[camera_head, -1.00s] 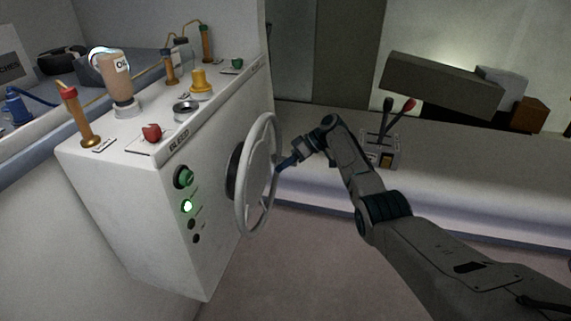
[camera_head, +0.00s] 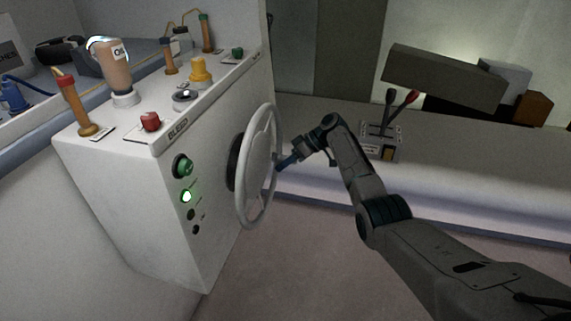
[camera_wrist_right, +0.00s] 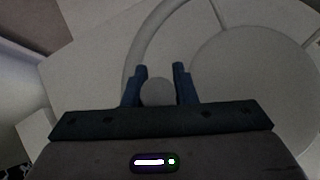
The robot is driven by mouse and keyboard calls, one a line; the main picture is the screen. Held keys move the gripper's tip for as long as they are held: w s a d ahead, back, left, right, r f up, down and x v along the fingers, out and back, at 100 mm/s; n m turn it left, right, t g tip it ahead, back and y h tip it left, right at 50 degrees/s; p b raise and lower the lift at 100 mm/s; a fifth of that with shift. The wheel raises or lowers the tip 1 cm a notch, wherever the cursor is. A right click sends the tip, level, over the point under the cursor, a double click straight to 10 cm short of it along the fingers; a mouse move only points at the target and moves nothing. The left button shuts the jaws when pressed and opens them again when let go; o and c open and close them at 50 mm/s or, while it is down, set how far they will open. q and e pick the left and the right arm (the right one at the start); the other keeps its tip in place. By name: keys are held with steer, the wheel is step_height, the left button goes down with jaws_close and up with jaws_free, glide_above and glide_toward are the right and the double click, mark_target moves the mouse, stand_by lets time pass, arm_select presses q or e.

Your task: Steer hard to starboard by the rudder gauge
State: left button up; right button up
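The grey steering wheel (camera_head: 240,204) stands upright on the side of the white console (camera_head: 120,195). It also shows in the right wrist view (camera_wrist_right: 147,50), with its round hub plate to the right. My right gripper (camera_head: 283,163) is at the rim's right side, its blue fingertips against or close to the wheel. In the right wrist view my right gripper (camera_wrist_right: 160,80) has its two blue fingers apart, with a pale round knob (camera_wrist_right: 157,92) between them. I cannot tell if they press on it. No rudder gauge can be made out. My left gripper is not in view.
The console top holds a red knob (camera_head: 150,121), a yellow knob (camera_head: 200,70), a green knob (camera_head: 237,52) and an oil bottle (camera_head: 116,66). A green light (camera_head: 187,196) glows on its front. A throttle box (camera_head: 381,141) with black and red levers stands on the bench behind my arm.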

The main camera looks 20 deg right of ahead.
steer(key=shift+o, duration=0.4)
steer(key=shift+s+a, duration=0.15)
steer(key=shift+s, duration=0.1)
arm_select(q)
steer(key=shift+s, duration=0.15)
arm_select(e)
steer(key=shift+w+f, duration=0.1)
steer(key=shift+d+r, duration=0.4)
steer(key=shift+d, duration=0.1)
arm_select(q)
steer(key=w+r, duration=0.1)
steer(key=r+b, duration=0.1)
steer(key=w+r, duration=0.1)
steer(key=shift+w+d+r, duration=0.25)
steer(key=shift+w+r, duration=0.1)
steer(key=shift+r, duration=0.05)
arm_select(e)
steer(key=v, duration=1)
steer(key=shift+a, duration=0.15)
